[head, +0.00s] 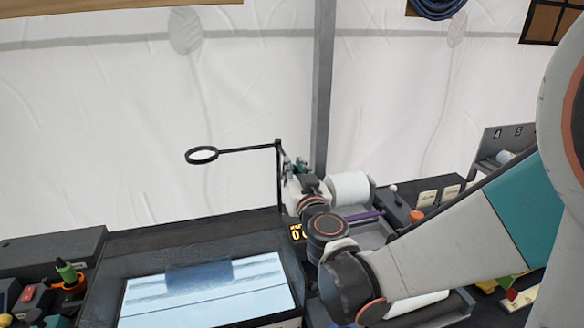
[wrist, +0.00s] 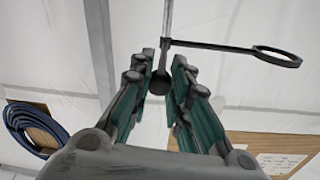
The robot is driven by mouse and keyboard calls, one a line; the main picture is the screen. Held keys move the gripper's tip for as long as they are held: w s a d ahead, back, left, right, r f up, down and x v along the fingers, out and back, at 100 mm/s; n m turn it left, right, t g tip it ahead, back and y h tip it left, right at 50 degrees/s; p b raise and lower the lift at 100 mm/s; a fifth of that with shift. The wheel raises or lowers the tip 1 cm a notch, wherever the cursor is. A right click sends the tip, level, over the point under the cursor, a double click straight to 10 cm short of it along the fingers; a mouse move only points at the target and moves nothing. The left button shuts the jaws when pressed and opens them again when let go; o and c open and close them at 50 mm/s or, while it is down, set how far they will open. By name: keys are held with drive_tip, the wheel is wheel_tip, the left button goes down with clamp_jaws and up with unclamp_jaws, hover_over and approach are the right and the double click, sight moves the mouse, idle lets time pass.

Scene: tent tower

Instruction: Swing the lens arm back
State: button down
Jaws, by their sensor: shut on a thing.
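The lens arm (head: 245,149) is a thin black bar with a round lens ring at its left end. It joins the top of a thin upright post (head: 279,185) and points left, above the back of the light table. In the wrist view the lens arm (wrist: 215,46) reaches right from the post to its ring. My gripper (head: 288,164) is just right of the post near its top. In the wrist view my gripper's teal-padded fingers (wrist: 161,72) are on both sides of the dark knob at the joint, shut on the lens arm there. The exact contact is small and partly hidden.
The lit light table (head: 205,298) stands at front left. A white paper roll (head: 348,188) and grey trays are right of the post, close to my arm. A grey tent pole (head: 323,80) rises behind. The air left of the lens ring is clear.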

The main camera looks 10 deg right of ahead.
drive_tip(key=shift+a+m+h, duration=0.3)
drive_tip(key=shift+h, duration=0.1)
drive_tip(key=c, duration=1.5)
unclamp_jaws()
drive_tip(key=shift+w, duration=0.1)
drive_tip(key=shift+o, duration=0.2)
drive_tip(key=s, duration=1.2)
drive_tip(key=shift+s, duration=0.15)
drive_tip(key=shift+a, duration=0.1)
